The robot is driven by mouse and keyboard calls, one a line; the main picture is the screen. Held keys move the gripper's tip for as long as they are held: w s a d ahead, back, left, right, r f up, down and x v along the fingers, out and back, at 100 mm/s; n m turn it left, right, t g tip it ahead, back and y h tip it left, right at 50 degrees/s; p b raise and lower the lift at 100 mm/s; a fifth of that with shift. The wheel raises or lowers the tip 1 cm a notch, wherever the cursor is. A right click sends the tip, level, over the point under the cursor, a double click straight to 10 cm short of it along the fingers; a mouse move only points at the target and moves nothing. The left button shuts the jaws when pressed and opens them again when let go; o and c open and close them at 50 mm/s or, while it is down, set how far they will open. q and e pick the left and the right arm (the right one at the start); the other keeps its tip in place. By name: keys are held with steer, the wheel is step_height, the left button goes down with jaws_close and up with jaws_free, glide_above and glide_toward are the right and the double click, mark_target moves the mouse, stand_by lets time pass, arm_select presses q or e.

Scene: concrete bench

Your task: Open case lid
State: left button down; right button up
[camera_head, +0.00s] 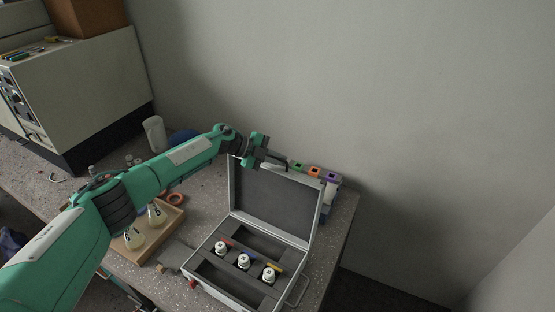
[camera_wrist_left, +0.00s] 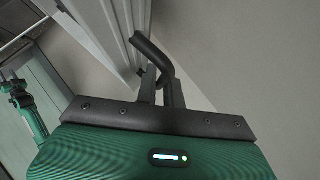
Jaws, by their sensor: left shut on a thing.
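The silver-edged case (camera_head: 205,281) stands on the bench with its grey-lined lid (camera_head: 275,203) raised and leaning back, the inside showing. Its handle (camera_head: 298,291) is at the front right. My left gripper (camera_head: 272,157) is at the lid's top edge, near its left corner. It is shut on a dark bent rod (camera_head: 284,162), which also shows between the fingers in the left wrist view (camera_wrist_left: 150,50). I cannot tell whether the rod touches the lid. My right gripper is not in view.
Several small vials (camera_head: 243,261) sit in the case. A wooden tray (camera_head: 172,222) with flasks stands left of it. Coloured bins (camera_head: 313,171) stand behind the lid, near the wall. A large instrument (camera_head: 90,90) fills the back left. The bench's right edge is close to the case.

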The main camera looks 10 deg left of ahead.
arm_select(q)
steer(key=c, duration=1.8)
jaws_free()
steer(key=b+v, duration=0.4)
steer(key=v, duration=0.9)
steer(key=shift+a, duration=0.4)
steer(key=shift+r, duration=0.1)
